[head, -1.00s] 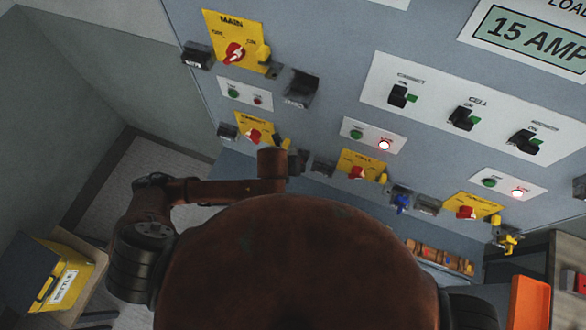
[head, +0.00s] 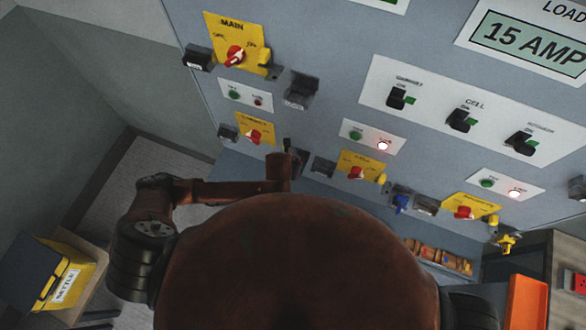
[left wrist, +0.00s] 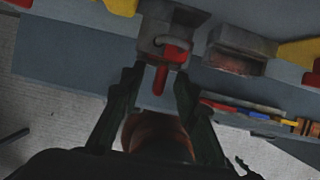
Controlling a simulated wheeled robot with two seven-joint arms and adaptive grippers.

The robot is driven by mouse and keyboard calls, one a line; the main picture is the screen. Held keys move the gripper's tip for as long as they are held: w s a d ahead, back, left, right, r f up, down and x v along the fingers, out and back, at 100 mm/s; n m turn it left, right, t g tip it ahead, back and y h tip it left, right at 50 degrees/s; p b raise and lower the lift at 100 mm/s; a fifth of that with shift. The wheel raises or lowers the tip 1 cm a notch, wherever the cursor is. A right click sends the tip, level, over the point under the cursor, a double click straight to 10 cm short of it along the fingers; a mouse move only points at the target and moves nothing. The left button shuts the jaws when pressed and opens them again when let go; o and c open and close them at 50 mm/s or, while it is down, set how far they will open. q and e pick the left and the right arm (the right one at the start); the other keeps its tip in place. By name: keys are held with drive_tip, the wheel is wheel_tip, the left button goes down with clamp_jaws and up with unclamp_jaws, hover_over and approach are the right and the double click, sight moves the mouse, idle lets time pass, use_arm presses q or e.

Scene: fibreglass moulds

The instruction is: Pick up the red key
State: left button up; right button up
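The red key (left wrist: 166,79) hangs from a dark grey holder (left wrist: 172,25) on the panel, in the left wrist view. My left gripper (left wrist: 157,80) is open. Its two dark fingers are on either side of the red key with visible gaps, and I cannot tell how deep the key sits between them. In the head view my left gripper (head: 288,152) is up against the lower panel, and the red key is hidden there. My right gripper is not in view.
A blue key (head: 401,203) and a yellow key (head: 507,243) hang further right on the panel (head: 330,60). Red rotary switches on yellow plates (head: 255,130) and dark holders (head: 322,167) surround my left gripper. A yellow box (head: 68,282) is at lower left.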

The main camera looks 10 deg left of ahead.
use_arm(q)
clamp_jaws()
idle(0.5)
